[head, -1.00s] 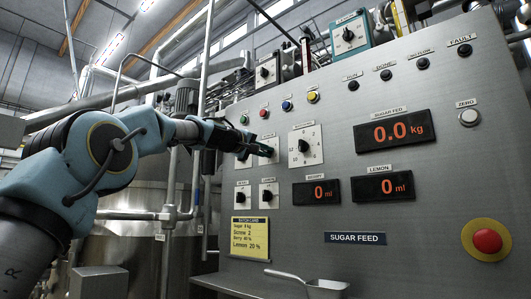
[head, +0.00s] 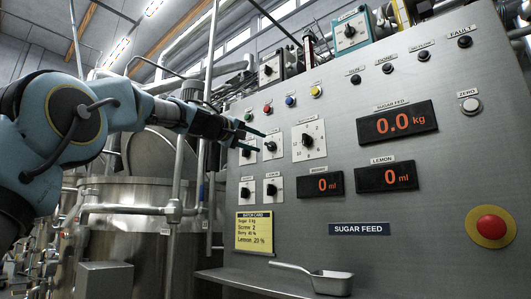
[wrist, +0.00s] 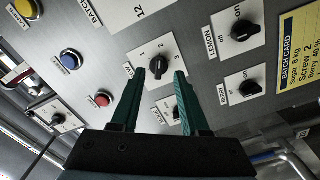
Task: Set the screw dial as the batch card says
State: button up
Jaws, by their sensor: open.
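The screw dial (head: 272,147) is a black knob on a small white plate on the grey panel. In the wrist view its knob (wrist: 158,66) has the marks 1, 2 and 3 around it; which mark it points to is too small to tell. The yellow batch card (head: 254,232) reads "Screw 2"; part of it also shows in the wrist view (wrist: 300,60). My gripper (head: 258,141) is open and empty, its green fingers aimed at the panel. In the wrist view its fingertips (wrist: 167,73) lie either side of the knob's lower part, seemingly just short of it.
A larger dial (head: 307,140) is right of the screw dial. Another small dial (head: 248,148) is left. The berry (head: 246,190) and lemon (head: 272,189) switches are below. Coloured buttons run above. A scoop (head: 330,281) lies on the ledge. A red emergency button (head: 491,227) is far right.

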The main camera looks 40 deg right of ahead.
jog(key=shift+b+v, duration=0.5)
jog(key=shift+v, duration=1.5)
